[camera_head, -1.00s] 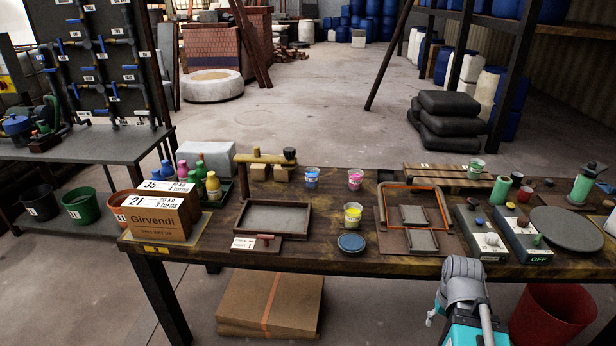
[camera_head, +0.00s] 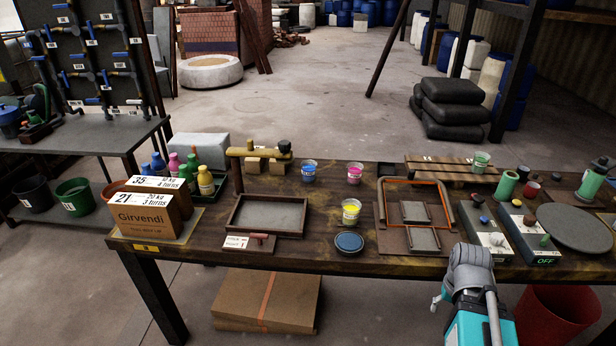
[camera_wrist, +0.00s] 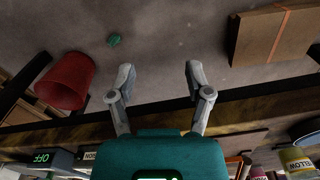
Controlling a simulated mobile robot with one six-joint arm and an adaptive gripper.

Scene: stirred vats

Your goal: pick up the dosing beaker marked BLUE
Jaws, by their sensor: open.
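The beaker with blue contents (camera_head: 309,171) stands upright at the back middle of the table, behind the yellow beaker (camera_head: 351,211) and left of the pink beaker (camera_head: 354,173). Its marking is too small to read. A beaker with green contents (camera_head: 481,161) stands further right on a slatted board. My gripper (camera_wrist: 157,80) is open and empty in the wrist view, pointing past the table's front edge toward the floor. In the head view my arm is at the front edge, right of the middle, well short of the blue beaker. The yellow beaker also shows in the wrist view (camera_wrist: 299,160).
A shallow tray (camera_head: 268,214) and an orange-edged frame (camera_head: 414,184) flank the yellow beaker. A blue disc (camera_head: 348,242) lies in front. A wooden stand (camera_head: 258,154) is left of the blue beaker. Switch boxes (camera_head: 526,234) stand right. A red bin (camera_wrist: 66,80) is below.

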